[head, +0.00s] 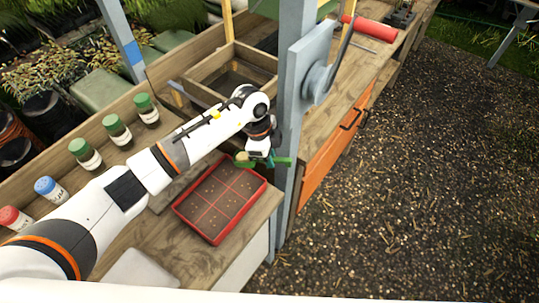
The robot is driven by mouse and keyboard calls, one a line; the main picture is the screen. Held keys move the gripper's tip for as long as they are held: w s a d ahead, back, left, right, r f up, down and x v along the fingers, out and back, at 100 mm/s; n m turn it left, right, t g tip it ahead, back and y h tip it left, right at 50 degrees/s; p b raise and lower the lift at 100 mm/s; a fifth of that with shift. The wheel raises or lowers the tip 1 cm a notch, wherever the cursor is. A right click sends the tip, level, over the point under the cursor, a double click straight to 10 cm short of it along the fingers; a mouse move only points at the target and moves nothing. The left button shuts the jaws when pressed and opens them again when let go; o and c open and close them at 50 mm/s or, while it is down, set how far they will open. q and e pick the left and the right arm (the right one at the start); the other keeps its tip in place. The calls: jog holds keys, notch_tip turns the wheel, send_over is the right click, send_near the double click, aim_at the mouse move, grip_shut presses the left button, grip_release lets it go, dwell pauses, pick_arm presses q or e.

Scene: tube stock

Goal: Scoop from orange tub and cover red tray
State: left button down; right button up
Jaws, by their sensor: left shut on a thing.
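The red tray (212,238) lies on the wooden bench, tilted in the picture. It holds brown soil with pale specks, divided by thin red lines into several cells. My left gripper (261,158) is just beyond the tray's far right corner, beside the grey post. It is shut on a small green thing (282,161), which looks like a scoop; its full shape and any contents are hard to make out. I cannot make out an orange tub in this view. My right gripper is not in view.
Several capped jars stand along the left, including a green-capped one (146,110) and a blue-capped one (49,190). A grey post (285,130) rises close to my left gripper. A wooden sieve box (246,54) and a red roll (371,30) are farther back. An orange drawer front (330,150) is right.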

pick_arm(q)
jog(key=h+b, duration=0.1)
jog(key=a+f+h+b, duration=0.1)
jog(key=b, duration=0.1)
jog(key=shift+w+a+f+g+h, duration=0.1)
jog(key=shift+g+h, duration=0.2)
jog(key=shift+a+h+b, duration=0.2)
jog(key=shift+h+b, duration=0.2)
jog(key=shift+b, duration=0.4)
jog(key=shift+w+a+f+h+b, duration=0.15)
jog(key=shift+a+h+b, duration=0.1)
jog(key=shift+h, duration=0.2)
jog(key=shift+a+f+h+b, duration=0.1)
jog(key=shift+a+h, duration=0.15)
jog(key=shift+h, duration=0.2)
jog(key=shift+g, duration=0.3)
